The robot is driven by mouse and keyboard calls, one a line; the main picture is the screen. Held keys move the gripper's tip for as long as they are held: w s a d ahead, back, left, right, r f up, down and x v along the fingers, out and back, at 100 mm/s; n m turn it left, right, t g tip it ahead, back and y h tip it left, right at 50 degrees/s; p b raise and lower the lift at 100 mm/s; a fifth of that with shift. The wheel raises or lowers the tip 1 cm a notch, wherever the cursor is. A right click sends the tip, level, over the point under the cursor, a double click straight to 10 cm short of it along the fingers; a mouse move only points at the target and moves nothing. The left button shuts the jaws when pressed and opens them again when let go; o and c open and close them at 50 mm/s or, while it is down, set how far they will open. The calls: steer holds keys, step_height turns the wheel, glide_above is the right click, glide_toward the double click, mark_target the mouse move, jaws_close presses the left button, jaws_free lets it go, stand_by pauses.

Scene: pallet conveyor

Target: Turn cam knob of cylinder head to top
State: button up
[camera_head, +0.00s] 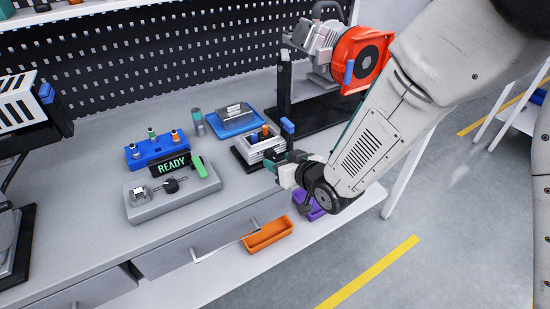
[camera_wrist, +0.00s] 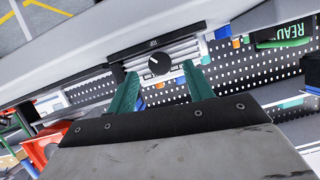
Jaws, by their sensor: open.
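The cylinder head is a grey finned block (camera_head: 262,143) on a dark base at the right of the bench in the head view. In the wrist view its pale fins (camera_wrist: 178,47) show behind a round black cam knob (camera_wrist: 159,65). A short white mark on the knob points to the upper left of that picture. My gripper (camera_wrist: 159,72) is open, with one green finger on either side of the knob; I cannot tell whether they touch it. In the head view my gripper (camera_head: 284,168) is just right of and in front of the block, and the knob is not discernible.
A grey fixture (camera_head: 150,207) with a green lever and a READY display (camera_head: 174,164) stand to the left. A blue tray (camera_head: 236,122) is behind. An orange-and-grey machine (camera_head: 362,60) stands at the back right. Orange (camera_head: 268,236) and purple (camera_head: 308,210) bins sit below the bench edge.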

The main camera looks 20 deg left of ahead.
mark_target(272, 157)
steer(key=shift+x, duration=1.65)
steer(key=c, duration=1)
steer(key=shift+m+g, duration=0.3)
steer(key=shift+m, duration=0.2)
steer(key=o, duration=1)
steer(key=shift+d, duration=0.15)
steer(key=v, duration=0.7)
steer(key=shift+d, duration=0.25)
